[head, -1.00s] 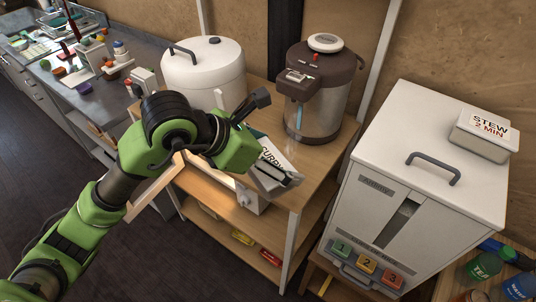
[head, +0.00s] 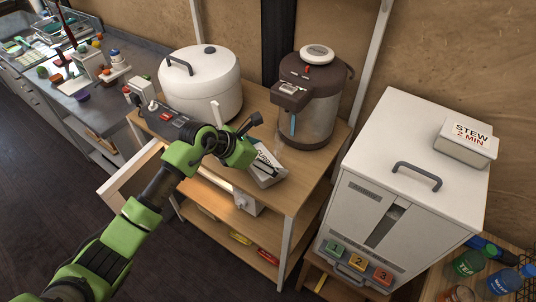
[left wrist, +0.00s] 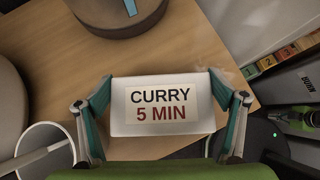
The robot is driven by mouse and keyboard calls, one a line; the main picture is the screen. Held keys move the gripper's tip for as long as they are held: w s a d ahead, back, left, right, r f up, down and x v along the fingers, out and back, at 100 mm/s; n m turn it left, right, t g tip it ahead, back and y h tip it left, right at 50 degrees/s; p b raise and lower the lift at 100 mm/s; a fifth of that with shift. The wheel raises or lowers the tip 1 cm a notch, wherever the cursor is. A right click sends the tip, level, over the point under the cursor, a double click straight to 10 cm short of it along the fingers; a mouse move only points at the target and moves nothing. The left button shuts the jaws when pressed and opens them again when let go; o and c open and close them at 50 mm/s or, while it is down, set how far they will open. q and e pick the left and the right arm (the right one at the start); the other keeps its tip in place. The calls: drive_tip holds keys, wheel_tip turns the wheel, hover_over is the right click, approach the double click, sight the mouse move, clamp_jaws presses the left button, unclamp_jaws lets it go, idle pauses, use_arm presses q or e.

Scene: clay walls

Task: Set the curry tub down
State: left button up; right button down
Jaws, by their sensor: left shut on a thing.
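The curry tub (head: 268,172) is a white box with a label on its lid, at the front right of the wooden stand's top (head: 310,163). In the left wrist view the tub (left wrist: 160,92) reads "CURRY 5 MIN" and sits squarely between the fingers. My left gripper (head: 257,160) is shut on its sides; the fingers also show in the left wrist view (left wrist: 161,100). The tub is over the wood near the front edge; whether its underside touches is hidden.
A water dispenser (head: 308,105) stands behind the tub and a white cooker (head: 200,85) to the left. A power strip (head: 172,121) lies near the cooker. A white cabinet (head: 410,160) bearing a stew tub (head: 465,147) is at right. Bare wood lies right of the tub.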

use_arm(q)
drive_tip(key=shift+f, duration=0.25)
drive_tip(key=shift+f, duration=0.15)
drive_tip(key=o, duration=1.4)
drive_tip(key=shift+c, duration=0.2)
